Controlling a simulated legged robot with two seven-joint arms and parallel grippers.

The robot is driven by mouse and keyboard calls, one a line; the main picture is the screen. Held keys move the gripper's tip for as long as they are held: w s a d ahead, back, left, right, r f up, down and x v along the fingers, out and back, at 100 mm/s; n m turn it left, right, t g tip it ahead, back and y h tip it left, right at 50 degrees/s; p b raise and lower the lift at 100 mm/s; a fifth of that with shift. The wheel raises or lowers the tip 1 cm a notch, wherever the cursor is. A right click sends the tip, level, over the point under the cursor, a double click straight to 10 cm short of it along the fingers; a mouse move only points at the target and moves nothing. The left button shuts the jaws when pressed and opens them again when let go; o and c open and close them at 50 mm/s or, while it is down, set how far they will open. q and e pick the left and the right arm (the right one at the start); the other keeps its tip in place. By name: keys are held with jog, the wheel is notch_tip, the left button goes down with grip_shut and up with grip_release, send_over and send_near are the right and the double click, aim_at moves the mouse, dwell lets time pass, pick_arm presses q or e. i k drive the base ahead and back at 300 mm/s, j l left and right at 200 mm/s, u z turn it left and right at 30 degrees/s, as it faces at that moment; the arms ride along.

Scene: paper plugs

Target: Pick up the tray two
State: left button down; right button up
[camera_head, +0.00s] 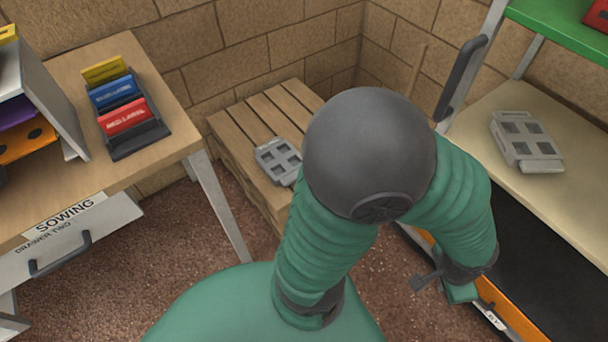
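A grey tray (278,160) with square openings lies on the wooden pallet (245,115), partly hidden behind my arm's ball joint. A second grey tray (526,140) of similar make lies on the beige shelf at the right. No label tells me which is tray two. My green arm with a dark ball joint rises through the middle and bends down to the right. Dark parts at its far end, my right gripper (438,283), hang low in front of the shelf unit, away from both trays. I cannot make out its fingers. My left gripper is out of view.
A wooden table (165,85) at the left bears a rack of yellow, blue and red packs (122,100). A drawer marked SOWING (70,214) sits below it. The shelf unit at the right has a green upper shelf (560,30). Brick walls close the corner.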

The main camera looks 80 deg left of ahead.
aim_at(280, 161)
jog(key=l+u, duration=0.2)
jog(key=u, duration=2.8)
jog(key=l, duration=0.1)
